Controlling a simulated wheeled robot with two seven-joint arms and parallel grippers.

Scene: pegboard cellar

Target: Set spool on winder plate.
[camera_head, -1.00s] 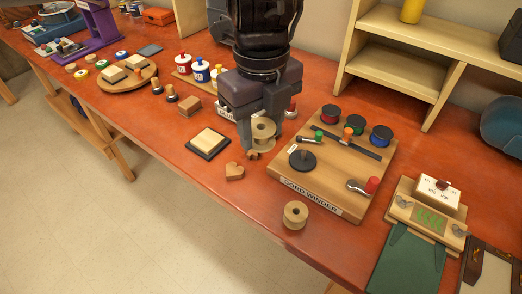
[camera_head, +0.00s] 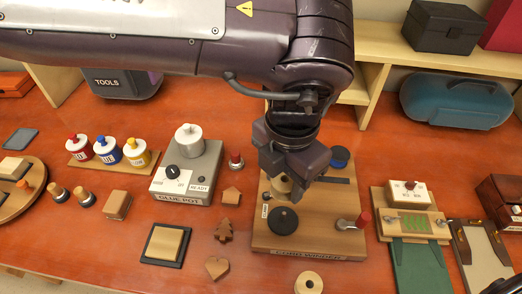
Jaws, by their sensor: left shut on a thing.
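My left gripper (camera_head: 288,181) comes down from above and is shut on a pale wooden spool (camera_head: 280,186), which its fingers partly hide. The spool is over the cord winder board (camera_head: 308,240), just behind the round black winder plate (camera_head: 284,219). From this angle I cannot tell how high it is held. The plate is bare, with a small peg at its middle. A second wooden spool (camera_head: 308,283) stands on the table in front of the board. My right gripper is not in view.
A red-handled crank (camera_head: 361,220) stands at the board's right. A blue disc (camera_head: 339,157) shows behind my gripper. The glue pot (camera_head: 187,175) and wooden shapes (camera_head: 223,231) lie left. A green-clothed clamp board (camera_head: 412,222) is right.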

